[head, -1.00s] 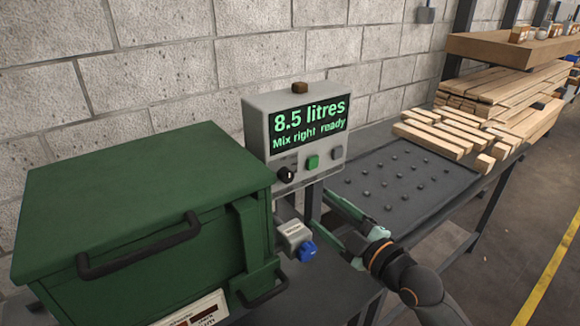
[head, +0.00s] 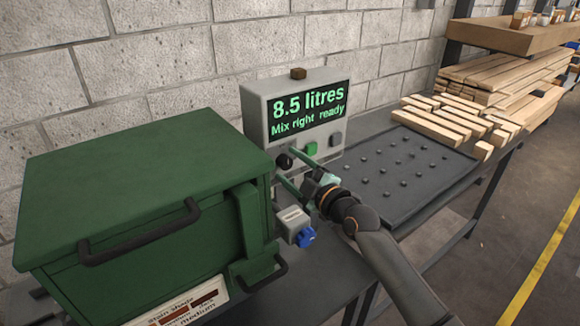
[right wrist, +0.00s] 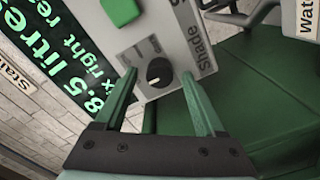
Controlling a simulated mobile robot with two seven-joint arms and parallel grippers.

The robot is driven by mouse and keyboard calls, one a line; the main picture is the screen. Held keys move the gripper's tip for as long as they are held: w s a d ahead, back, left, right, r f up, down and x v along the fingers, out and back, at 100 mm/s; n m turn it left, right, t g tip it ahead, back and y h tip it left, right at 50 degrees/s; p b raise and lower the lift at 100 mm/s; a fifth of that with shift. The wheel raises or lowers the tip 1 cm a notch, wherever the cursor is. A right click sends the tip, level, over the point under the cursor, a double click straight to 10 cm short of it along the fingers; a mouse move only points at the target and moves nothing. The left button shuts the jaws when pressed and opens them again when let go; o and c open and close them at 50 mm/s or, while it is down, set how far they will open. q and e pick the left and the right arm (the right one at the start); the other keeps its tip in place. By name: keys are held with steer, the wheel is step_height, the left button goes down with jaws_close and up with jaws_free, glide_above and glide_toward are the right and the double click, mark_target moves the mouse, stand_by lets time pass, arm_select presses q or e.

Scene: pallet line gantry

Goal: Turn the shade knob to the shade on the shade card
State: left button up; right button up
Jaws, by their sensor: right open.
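The shade knob (head: 284,161) is a small black round knob at the lower left of the grey control box (head: 262,110). In the right wrist view the knob (right wrist: 159,72) has a pale pointer mark, with the word "Shade" on a label beside it. My right gripper (head: 296,170) is open in front of the box; its green fingers (right wrist: 160,92) stand on either side of the knob in the wrist view. I cannot tell whether they touch it. The shade card (head: 185,303) is at the lower front of the green cabinet, partly cut off, reading "stain shade" and "medium". My left gripper is out of view.
The box screen (head: 308,107) reads "8.5 litres, Mix right ready". A green button (head: 311,149) is right of the knob. A blue valve knob (head: 306,236) sits below. The green cabinet (head: 140,190) fills the left. Timber (head: 440,122) lies at the back right.

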steer(key=shift+w+a, duration=0.15)
steer(key=shift+w, duration=0.05)
steer(key=shift+c, duration=0.2)
jaws_close()
stand_by(0.4)
